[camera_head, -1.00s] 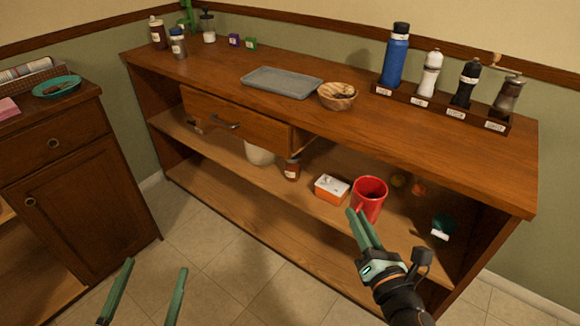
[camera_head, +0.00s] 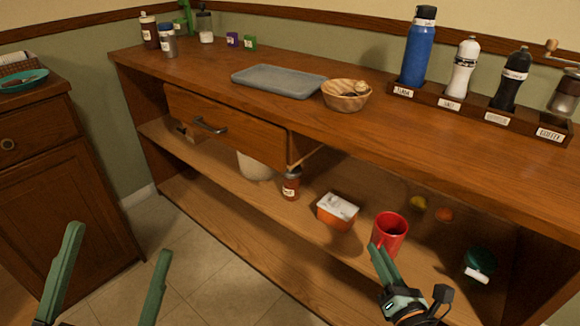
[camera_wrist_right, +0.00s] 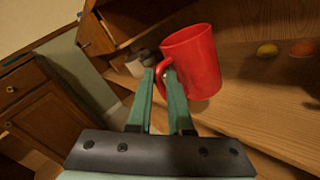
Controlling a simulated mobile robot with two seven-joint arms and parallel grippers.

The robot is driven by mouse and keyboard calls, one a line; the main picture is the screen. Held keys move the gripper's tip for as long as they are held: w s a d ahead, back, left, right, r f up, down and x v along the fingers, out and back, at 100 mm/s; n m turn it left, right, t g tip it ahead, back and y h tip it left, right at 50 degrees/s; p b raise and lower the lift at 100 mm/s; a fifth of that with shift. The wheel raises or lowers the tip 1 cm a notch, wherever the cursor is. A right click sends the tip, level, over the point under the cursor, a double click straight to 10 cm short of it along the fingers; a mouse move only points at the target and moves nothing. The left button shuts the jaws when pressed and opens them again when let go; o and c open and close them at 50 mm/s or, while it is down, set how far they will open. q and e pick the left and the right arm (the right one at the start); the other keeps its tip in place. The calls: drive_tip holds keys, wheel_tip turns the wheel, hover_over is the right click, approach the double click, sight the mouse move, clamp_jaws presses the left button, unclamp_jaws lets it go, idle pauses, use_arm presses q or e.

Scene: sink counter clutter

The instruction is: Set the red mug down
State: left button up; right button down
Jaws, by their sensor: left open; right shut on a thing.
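The red mug (camera_head: 391,232) is in front of the open shelf below the counter, at the lower right in the head view. My right gripper (camera_head: 378,258) is shut on its handle side. In the right wrist view the red mug (camera_wrist_right: 193,62) stands slightly tilted beyond the fingertips, with its handle between the fingers of my right gripper (camera_wrist_right: 163,82). I cannot tell whether its base touches the shelf (camera_head: 330,262). My left gripper (camera_head: 112,262) is open and empty at the lower left, over the floor.
An orange-and-white box (camera_head: 337,211) and a brown jar (camera_head: 291,184) stand on the shelf left of the mug. A dark green item (camera_head: 480,262) lies to its right. The counter front has bare wood between the wooden bowl (camera_head: 346,96) and the bottle rack (camera_head: 470,115).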

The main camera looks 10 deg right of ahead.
sight(393, 242)
drive_tip(key=w+d+f+b, duration=0.1)
drive_tip(key=w+d, duration=0.1)
drive_tip(key=w+d+f+b, duration=0.1)
drive_tip(key=w+d+f, duration=0.1)
drive_tip(key=w+d+f+b, duration=0.1)
drive_tip(key=w+d, duration=0.1)
drive_tip(key=d, duration=0.1)
drive_tip(key=shift+f, duration=0.15)
use_arm(q)
wheel_tip(393, 242, down, 10)
drive_tip(key=d+b, duration=0.1)
drive_tip(key=b, duration=0.5)
drive_tip(key=shift+w+n, duration=0.3)
use_arm(e)
drive_tip(key=shift+w+d+f, duration=0.55)
drive_tip(key=shift+d+f, duration=0.05)
drive_tip(key=shift+f, duration=0.85)
drive_tip(key=shift+w+d+f, duration=0.6)
drive_tip(key=shift+d+f, duration=0.05)
drive_tip(key=shift+f, duration=0.75)
drive_tip(key=shift+w+d+f, duration=0.55)
drive_tip(key=shift+d+f, duration=0.05)
drive_tip(key=shift+f, duration=0.85)
use_arm(q)
drive_tip(key=shift+d, duration=0.1)
use_arm(e)
drive_tip(key=shift+f, duration=0.1)
